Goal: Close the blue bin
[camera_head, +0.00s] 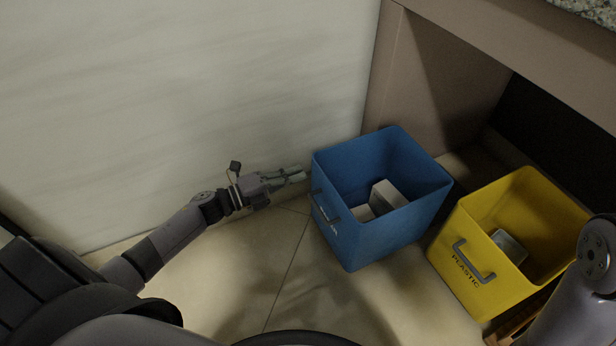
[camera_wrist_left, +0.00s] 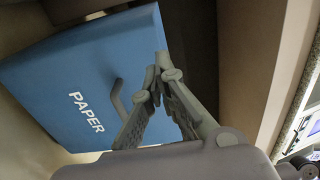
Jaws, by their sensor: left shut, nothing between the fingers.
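The blue bin (camera_head: 345,238) stands on the floor in the middle of the head view, open at the top, with light boxes (camera_head: 385,197) inside. It has a grey handle on its front. In the left wrist view the blue bin (camera_wrist_left: 60,80) shows its front with the word PAPER and its handle (camera_wrist_left: 117,100). My left gripper (camera_head: 303,173) is shut and empty, just left of the bin's upper left corner; it also shows in the left wrist view (camera_wrist_left: 160,75). I cannot tell whether it touches the bin. My right gripper is not in view.
A yellow bin (camera_head: 463,289) marked PLASTIC stands open to the right of the blue bin, with a grey box (camera_head: 510,246) inside. A pale wall (camera_head: 200,90) is behind my left arm. A counter (camera_head: 510,45) overhangs the bins at the back right. The floor (camera_head: 270,265) left of the blue bin is clear.

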